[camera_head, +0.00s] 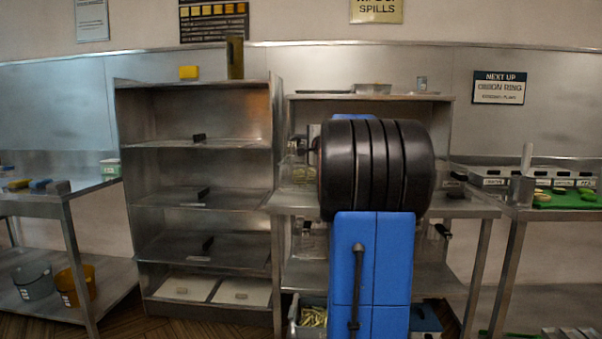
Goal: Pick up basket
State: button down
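I cannot clearly make out a basket. A wire-like, partly see-through shape (299,172) stands on the steel table at the centre, just left of my arm, and may be part of one; most of it is hidden. My black and blue arm fills the middle of the view and covers much of this table (462,206). My gripper does not show, so its distance from any basket cannot be told.
An open steel shelf unit (196,146) with small dark handles stands left of centre. A side table (62,193) at far left has buckets below. A right-hand counter (545,214) holds a green board (568,200). A bin of yellowish pieces (312,317) sits low at centre.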

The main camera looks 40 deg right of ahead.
jog(key=shift+r, duration=0.15)
jog(key=shift+r, duration=1.55)
jog(key=shift+s+a+r, duration=0.1)
jog(key=shift+a, duration=0.05)
jog(key=s+a, duration=1.1)
jog(key=a, duration=0.2)
jog(key=shift+s+a, duration=0.2)
jog(key=shift+s, duration=0.05)
